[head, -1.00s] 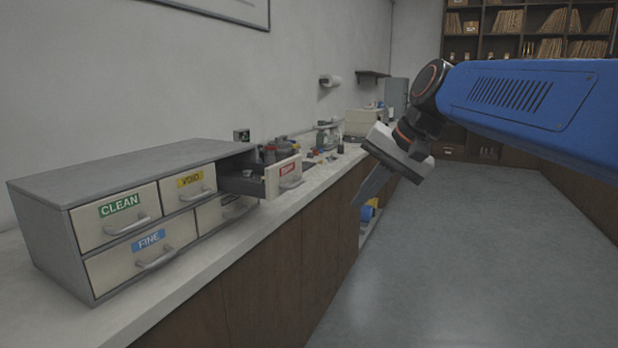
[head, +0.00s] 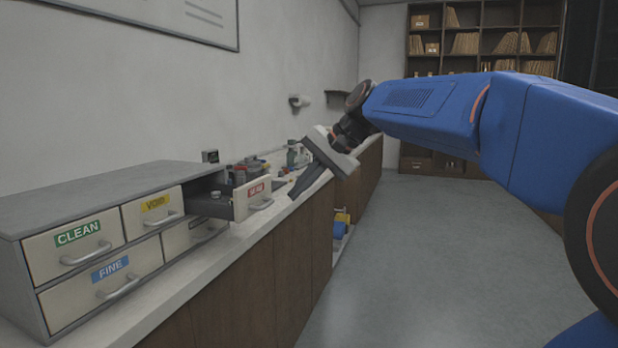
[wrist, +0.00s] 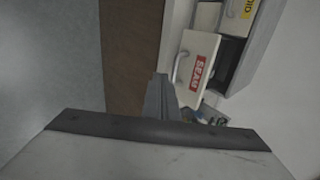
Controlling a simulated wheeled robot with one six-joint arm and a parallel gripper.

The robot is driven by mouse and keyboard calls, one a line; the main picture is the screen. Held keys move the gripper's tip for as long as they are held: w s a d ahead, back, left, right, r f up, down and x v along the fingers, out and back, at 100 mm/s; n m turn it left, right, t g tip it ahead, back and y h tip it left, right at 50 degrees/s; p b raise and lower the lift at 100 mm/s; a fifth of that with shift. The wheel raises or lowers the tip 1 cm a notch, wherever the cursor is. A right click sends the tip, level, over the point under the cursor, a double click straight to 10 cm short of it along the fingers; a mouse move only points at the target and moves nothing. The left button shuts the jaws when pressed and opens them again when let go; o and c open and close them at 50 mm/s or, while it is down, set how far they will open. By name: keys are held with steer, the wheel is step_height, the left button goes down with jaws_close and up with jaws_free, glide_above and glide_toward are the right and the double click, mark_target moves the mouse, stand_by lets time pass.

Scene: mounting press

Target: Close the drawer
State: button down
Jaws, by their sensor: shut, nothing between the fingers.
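The open drawer (head: 252,197) has a cream front with a red label and a bar handle. It sticks out of the upper right of a grey cabinet (head: 100,190) on the counter, with small items inside. In the wrist view the drawer front (wrist: 196,72) reads "SEAM" and stands just beyond the fingers. My gripper (head: 296,192) is shut and empty, with its fingers pointing down and left, to the right of the drawer front. The fingers also show in the wrist view (wrist: 160,92). They appear apart from the drawer front.
The cabinet's other drawers, labelled CLEAN (head: 77,240), FINE (head: 110,275) and VOID (head: 155,208), are shut. Bottles and small items (head: 245,168) crowd the counter behind the open drawer. The floor (head: 420,270) to the right is clear. Shelves (head: 470,45) stand at the back.

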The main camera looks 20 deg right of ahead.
steer(key=w+a+f, duration=0.2)
steer(key=w+a, duration=0.1)
steer(key=a, duration=0.1)
steer(key=shift+w+a+f, duration=0.15)
steer(key=shift+w+f, duration=0.1)
steer(key=shift+f, duration=0.1)
steer(key=shift+a, duration=0.1)
steer(key=w+a, duration=0.3)
steer(key=a, duration=0.1)
steer(key=w+a, duration=0.7)
steer(key=a, duration=0.2)
steer(key=shift+w, duration=0.2)
steer(key=shift+a, duration=0.1)
